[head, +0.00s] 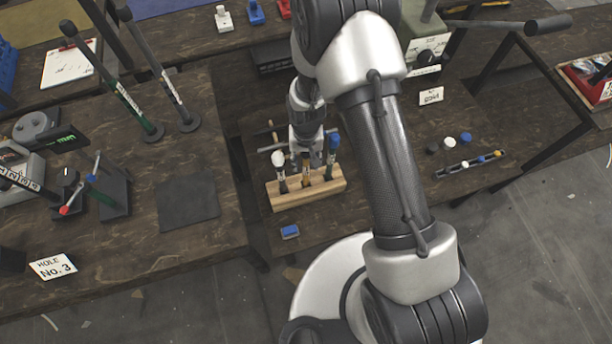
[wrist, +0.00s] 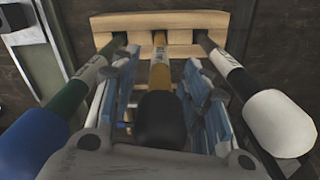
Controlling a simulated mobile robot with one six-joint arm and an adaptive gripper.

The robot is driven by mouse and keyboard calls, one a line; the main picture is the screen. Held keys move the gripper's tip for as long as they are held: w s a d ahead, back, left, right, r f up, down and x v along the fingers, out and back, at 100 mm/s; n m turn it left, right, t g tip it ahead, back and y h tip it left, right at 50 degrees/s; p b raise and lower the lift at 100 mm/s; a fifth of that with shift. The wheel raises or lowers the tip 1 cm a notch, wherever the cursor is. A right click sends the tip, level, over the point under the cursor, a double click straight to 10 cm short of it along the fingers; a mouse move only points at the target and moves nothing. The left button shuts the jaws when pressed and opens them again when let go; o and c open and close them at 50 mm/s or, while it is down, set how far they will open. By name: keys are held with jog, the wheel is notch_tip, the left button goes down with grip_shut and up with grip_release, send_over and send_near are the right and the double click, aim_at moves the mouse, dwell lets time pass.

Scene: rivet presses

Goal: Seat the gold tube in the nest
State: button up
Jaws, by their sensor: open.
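The gold tube (wrist: 159,75) with a black cap (wrist: 160,118) stands in the middle slot of a wooden rack (head: 330,190). In the head view the tube (head: 306,167) is partly hidden by my gripper (head: 304,156). In the wrist view my gripper (wrist: 159,72) is open, one blue-padded finger on each side of the gold tube, with visible gaps. A sign (head: 431,96) that seems to read "gold" stands by a press (head: 428,52) at the upper right. My arm hides part of that bench, and I cannot make out the nest.
Close neighbours in the rack are a white-capped tube (head: 279,165) and a blue-capped tube (head: 333,145). A blue block (head: 290,231) lies in front of it. Loose caps (head: 449,143) and a dark strip (head: 470,163) lie right of my arm. Long levers (head: 110,80) rise at left.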

jog(key=shift+r, duration=0.1)
grip_shut()
dwell(0.3)
dwell(0.6)
